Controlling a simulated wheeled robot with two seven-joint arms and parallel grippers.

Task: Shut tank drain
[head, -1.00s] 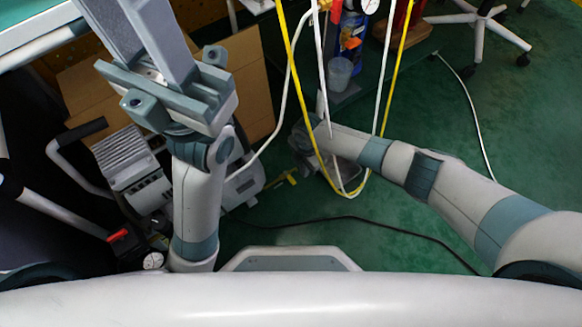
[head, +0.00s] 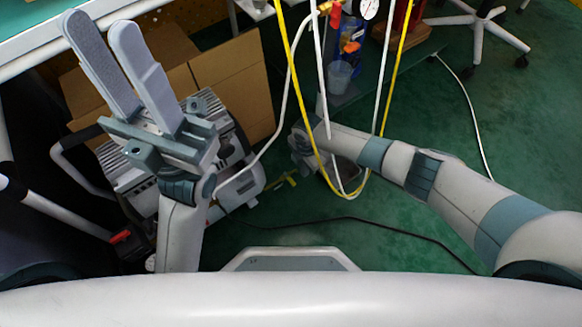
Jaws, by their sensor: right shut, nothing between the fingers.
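A grey finned machine that looks like a compressor (head: 130,172) stands on the floor at the left, partly behind my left arm. A small yellow piece (head: 284,181) shows low beside its right end; I cannot tell whether it is the drain handle or how it is turned. My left gripper (head: 103,32) is open and empty, its two long fingers apart and pointing up-left, above the machine. My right gripper (head: 308,145) is shut and empty near the hanging hoses, right of the machine; its fingers are mostly hidden.
Yellow and white hoses (head: 290,52) hang in front of my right arm. A cardboard box (head: 240,80) stands behind the machine. A gauge (head: 369,9), a plastic cup (head: 339,75) and a chair base (head: 482,25) are at the back. A black cable crosses the green floor (head: 530,120).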

